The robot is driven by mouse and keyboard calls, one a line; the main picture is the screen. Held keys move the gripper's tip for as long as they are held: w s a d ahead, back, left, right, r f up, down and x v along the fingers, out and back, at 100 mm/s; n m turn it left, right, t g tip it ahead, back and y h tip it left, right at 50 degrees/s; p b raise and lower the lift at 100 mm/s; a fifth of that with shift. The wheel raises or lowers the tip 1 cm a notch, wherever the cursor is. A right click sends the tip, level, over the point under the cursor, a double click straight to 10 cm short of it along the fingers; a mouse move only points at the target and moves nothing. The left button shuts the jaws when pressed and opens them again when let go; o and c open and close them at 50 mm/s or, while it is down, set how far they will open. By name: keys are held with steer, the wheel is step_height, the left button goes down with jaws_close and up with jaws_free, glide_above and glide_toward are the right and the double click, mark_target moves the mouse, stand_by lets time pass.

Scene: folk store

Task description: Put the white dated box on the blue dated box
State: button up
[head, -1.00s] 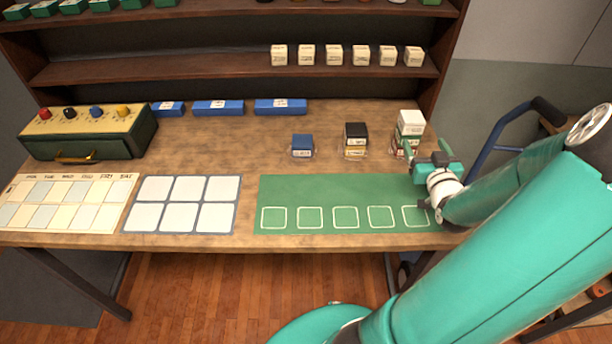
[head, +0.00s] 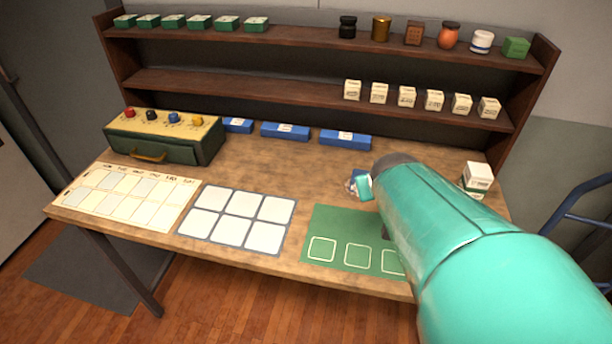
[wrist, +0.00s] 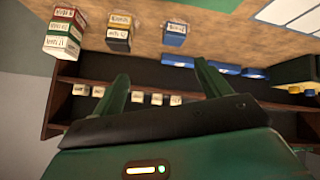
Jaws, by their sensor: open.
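The white dated box (head: 479,173) tops a stack at the table's right; in the wrist view it is the lowest in the picture, at the upper left (wrist: 61,46). A green box (wrist: 62,28) and a red one (wrist: 66,13) are under it. The blue dated box (wrist: 176,36) stands alone on the table. In the head view the blue box (head: 331,175) is mostly hidden behind my arm. My gripper (wrist: 160,72) is open, with nothing between its fingers, apart from the boxes. My arm hides most of it in the head view.
A black box (wrist: 118,46) sits on a yellow one (wrist: 120,20), between the stack and the blue box. Shelves (head: 300,88) with small boxes and jars stand behind. A green mat (head: 335,215) and a white-celled mat (head: 240,215) lie in front.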

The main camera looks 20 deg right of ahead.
steer(key=s+a+r+y, duration=0.1)
steer(key=s+a+r, duration=0.1)
steer(key=a, duration=0.5)
steer(key=shift+s+a+n+g+y, duration=0.3)
steer(key=shift+s+y, duration=0.1)
steer(key=shift+s, duration=0.3)
steer(key=shift+o, duration=0.3)
steer(key=s+a+r+n+g+y, duration=0.1)
steer(key=s+a+y, duration=0.1)
steer(key=s+a, duration=0.4)
steer(key=shift+s+a+r+y, duration=0.3)
steer(key=shift+s+a+y, duration=0.1)
steer(key=shift+a, duration=0.55)
steer(key=w+d+f+m+t+h, duration=0.2)
steer(key=w+d+h, duration=0.1)
steer(key=w+d, duration=0.7)
steer(key=m+t+h, duration=0.2)
steer(key=t+h, duration=0.2)
glide_toward(479, 165)
steer(key=w+a+f, duration=0.1)
steer(key=w+a, duration=0.2)
steer(key=a, duration=0.5)
steer(key=s+d+f+m+t+h, duration=0.2)
steer(key=s+d+f+t, duration=0.15)
steer(key=s+d, duration=0.3)
steer(key=x, duration=1.3)
steer(key=shift+w+a+r, duration=0.1)
steer(key=shift+a+r, duration=0.05)
steer(key=shift+r, duration=0.25)
steer(key=c, duration=1.2)
